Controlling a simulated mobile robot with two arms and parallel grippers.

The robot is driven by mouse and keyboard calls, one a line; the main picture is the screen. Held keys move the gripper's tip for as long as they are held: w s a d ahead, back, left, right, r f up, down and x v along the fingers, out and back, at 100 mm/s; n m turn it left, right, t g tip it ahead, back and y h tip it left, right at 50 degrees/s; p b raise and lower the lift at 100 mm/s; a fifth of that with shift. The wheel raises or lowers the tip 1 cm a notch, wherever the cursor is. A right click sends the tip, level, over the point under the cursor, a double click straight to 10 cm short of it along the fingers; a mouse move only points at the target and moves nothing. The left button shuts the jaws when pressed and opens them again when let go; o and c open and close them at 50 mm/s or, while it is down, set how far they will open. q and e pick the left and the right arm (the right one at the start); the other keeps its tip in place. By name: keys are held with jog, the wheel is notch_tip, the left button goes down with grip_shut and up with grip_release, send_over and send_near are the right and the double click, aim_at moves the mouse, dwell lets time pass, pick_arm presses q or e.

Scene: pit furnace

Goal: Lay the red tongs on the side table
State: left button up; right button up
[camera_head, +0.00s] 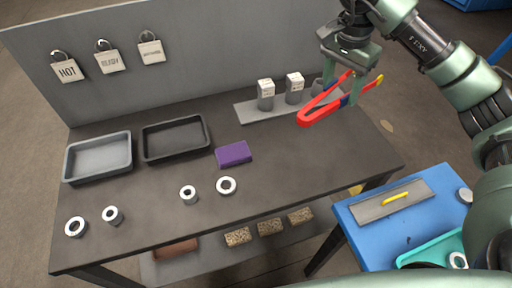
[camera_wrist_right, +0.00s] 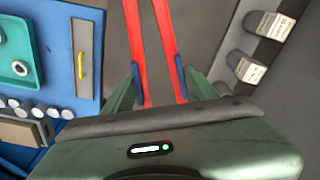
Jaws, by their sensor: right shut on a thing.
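The red tongs (camera_head: 320,107) are held in my right gripper (camera_head: 354,90), above the right end of the dark workbench (camera_head: 285,165). The tongs' two red arms (camera_wrist_right: 162,40) run up between the gripper's fingers in the right wrist view, with blue parts beside the fingers. The blue side table (camera_head: 416,236) stands at the lower right of the head view, in front of the bench's right end. It also shows at the left of the right wrist view (camera_wrist_right: 88,100). My left gripper is not in view.
On the side table are a grey plate with a yellow handle (camera_head: 395,201) and a teal tray (camera_head: 436,250). The bench holds two trays, a purple block (camera_head: 233,154), several metal rings and grey canisters (camera_head: 266,97) on a plate. Padlocks hang on the back panel.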

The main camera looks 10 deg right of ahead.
send_over(321, 148)
jog(key=f, duration=1.5)
jog(key=shift+s+a+f, duration=0.15)
jog(key=shift+a+f, duration=0.05)
jog(key=shift+f, duration=0.15)
notch_tip(321, 148, down, 4)
jog(key=shift+f+p, duration=0.1)
jog(key=shift+p, duration=0.5)
jog(key=shift+f, duration=0.2)
jog(key=o, duration=0.7)
jog(key=shift+r, duration=0.15)
